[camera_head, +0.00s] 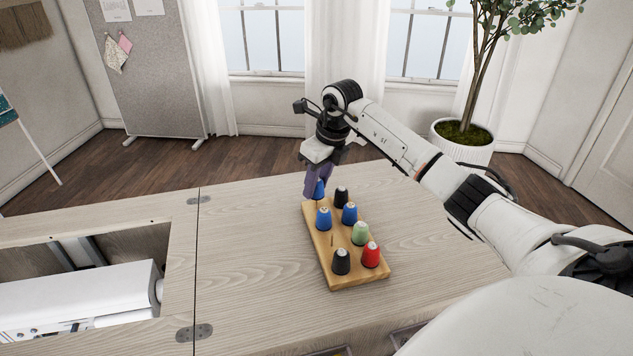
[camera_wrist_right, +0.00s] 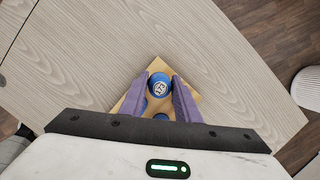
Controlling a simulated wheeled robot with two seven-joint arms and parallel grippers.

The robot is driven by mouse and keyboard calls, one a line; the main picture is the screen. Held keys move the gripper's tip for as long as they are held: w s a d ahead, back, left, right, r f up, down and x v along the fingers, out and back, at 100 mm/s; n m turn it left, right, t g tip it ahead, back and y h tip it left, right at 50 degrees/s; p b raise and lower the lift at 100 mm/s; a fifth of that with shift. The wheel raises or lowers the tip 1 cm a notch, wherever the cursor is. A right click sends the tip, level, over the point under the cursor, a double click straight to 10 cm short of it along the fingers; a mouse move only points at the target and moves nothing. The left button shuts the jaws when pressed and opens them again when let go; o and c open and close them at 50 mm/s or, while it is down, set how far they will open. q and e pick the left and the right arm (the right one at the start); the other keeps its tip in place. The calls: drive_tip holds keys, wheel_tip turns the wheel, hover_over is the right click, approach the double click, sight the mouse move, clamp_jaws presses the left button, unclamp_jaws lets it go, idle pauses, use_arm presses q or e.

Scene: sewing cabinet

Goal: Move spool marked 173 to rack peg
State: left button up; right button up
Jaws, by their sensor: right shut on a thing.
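My right gripper (camera_head: 314,188) points down at the far left end of the wooden rack (camera_head: 357,283). It is shut on a blue spool (camera_head: 320,188), which is partly hidden by the fingers. In the right wrist view this spool (camera_wrist_right: 159,86) sits between the purple fingers (camera_wrist_right: 160,80). Its pale round top has a dark mark too small to read. The spool is at the rack's far end; I cannot tell whether it is seated on a peg. A bare peg (camera_head: 332,240) stands at the rack's left side, between a blue and a black spool. My left gripper is not in view.
Other spools stand on the rack: black (camera_head: 341,196), blue (camera_head: 324,219), another blue (camera_head: 349,213), green (camera_head: 360,233), red (camera_head: 371,255) and a front black one (camera_head: 341,262). The tabletop (camera_head: 250,260) around the rack is clear. A cabinet opening with a white machine (camera_head: 80,300) lies left.

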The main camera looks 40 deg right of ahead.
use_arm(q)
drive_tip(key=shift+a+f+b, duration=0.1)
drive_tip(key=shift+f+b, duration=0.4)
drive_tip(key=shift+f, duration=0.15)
use_arm(e)
drive_tip(key=shift+f, duration=1.15)
drive_tip(key=o, duration=1.1)
drive_tip(key=v, duration=0.2)
drive_tip(key=shift+d+r, duration=0.15)
drive_tip(key=shift+r, duration=0.25)
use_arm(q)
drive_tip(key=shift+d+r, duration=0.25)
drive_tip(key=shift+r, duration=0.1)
use_arm(e)
drive_tip(key=v, duration=0.7)
drive_tip(key=shift+s+r, duration=0.25)
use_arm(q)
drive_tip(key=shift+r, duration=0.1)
